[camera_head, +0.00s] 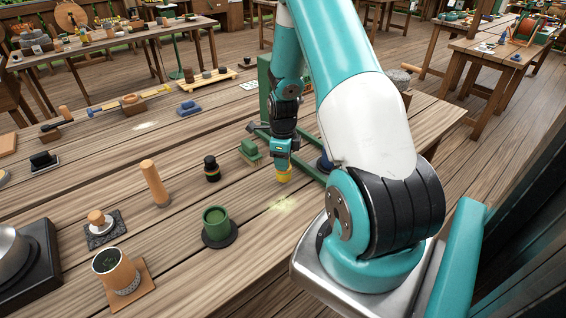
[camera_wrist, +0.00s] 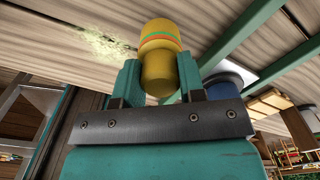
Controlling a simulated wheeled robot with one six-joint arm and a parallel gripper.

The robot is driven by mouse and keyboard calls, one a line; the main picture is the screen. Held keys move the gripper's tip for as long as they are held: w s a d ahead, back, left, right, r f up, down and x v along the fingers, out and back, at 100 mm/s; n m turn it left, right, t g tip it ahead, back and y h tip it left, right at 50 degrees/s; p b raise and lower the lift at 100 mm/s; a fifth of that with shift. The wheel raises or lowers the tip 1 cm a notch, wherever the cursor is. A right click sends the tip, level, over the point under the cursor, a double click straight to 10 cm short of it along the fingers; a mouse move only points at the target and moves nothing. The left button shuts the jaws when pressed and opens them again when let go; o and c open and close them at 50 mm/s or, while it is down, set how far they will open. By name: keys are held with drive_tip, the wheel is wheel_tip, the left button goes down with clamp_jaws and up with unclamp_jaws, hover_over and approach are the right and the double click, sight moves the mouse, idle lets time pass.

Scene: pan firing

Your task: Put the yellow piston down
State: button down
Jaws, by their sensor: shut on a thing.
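The yellow piston (camera_wrist: 160,65) has a red-orange and green band around it and is held between the two fingers of my gripper (camera_wrist: 158,80) in the wrist view. In the head view my gripper (camera_head: 282,165) points down, with the yellow piston (camera_head: 284,174) at its tip. The piston is above the wooden table (camera_head: 180,270); I cannot tell whether it touches the boards. A pale yellow-green powdery patch (camera_head: 284,204) lies on the table just in front of it.
A green frame (camera_head: 305,168) stands right behind my gripper, with a dark blue round piece (camera_head: 325,163) beside it.

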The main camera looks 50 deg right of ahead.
drive_tip(key=shift+f, duration=0.95)
drive_tip(key=shift+f, duration=0.15)
drive_tip(key=c, duration=0.7)
unclamp_jaws()
